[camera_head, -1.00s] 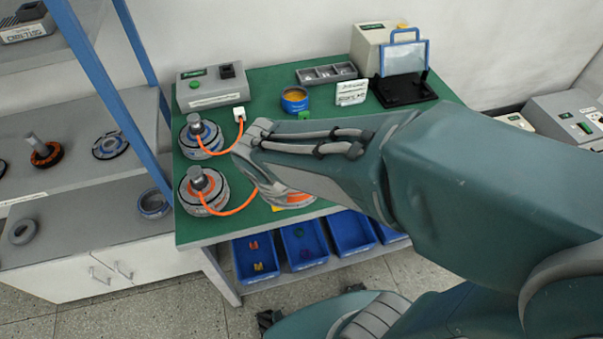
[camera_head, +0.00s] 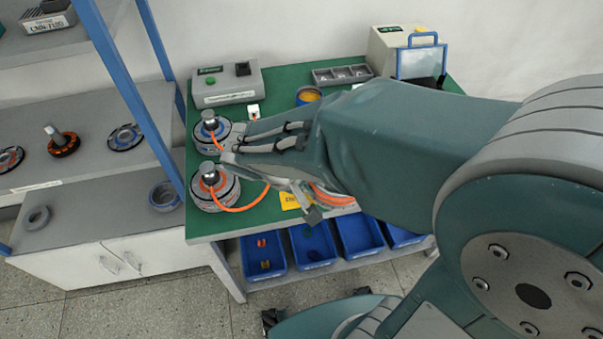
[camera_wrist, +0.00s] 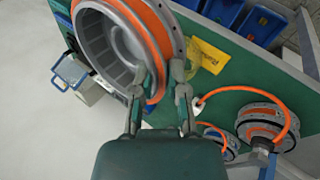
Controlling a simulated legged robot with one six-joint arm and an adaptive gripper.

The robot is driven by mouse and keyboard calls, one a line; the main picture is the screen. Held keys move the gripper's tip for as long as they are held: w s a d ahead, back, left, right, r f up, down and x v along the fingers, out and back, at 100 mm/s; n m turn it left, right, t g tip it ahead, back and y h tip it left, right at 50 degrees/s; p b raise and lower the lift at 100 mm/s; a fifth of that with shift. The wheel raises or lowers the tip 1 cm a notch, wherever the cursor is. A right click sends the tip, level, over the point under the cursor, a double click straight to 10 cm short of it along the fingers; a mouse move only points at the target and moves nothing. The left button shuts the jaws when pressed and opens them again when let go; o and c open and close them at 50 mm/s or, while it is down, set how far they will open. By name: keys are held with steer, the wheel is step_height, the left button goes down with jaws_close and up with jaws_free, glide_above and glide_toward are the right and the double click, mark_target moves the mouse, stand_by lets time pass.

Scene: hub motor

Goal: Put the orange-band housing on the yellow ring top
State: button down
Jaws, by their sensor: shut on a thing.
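The orange-band housing (camera_wrist: 118,45) is a hollow grey ring with an orange band, tilted at the upper left of the wrist view. My gripper (camera_wrist: 165,82) is shut on its near rim, one finger on each side of the wall. In the head view the housing (camera_head: 335,197) is mostly hidden behind my arm, with a piece of orange showing over the bench front. No ring with a yellow top is clear to me; a round blue container with a yellow-orange inside (camera_head: 307,95) stands at the back of the bench, partly covered by my arm.
Two motor units with orange cables (camera_head: 213,188) (camera_head: 211,131) stand on the green bench (camera_head: 262,212) at the left. A yellow card (camera_head: 290,201) lies near the front edge. Blue bins (camera_head: 262,257) sit below. A blue-posted shelf (camera_head: 110,170) stands left; a grey box (camera_head: 226,84) is behind.

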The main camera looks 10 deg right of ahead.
steer(key=shift+w+a+f, duration=0.25)
steer(key=shift+w+f, duration=1.7)
steer(key=shift+f, duration=0.05)
steer(key=shift+w+a+f, duration=0.3)
steer(key=shift+w+f, duration=1.65)
steer(key=shift+f, duration=0.1)
steer(key=shift+w+a+f, duration=0.25)
steer(key=shift+w+f, duration=1.7)
steer(key=shift+f, duration=0.05)
steer(key=c, duration=0.7)
jaws_free()
steer(key=shift+o, duration=0.2)
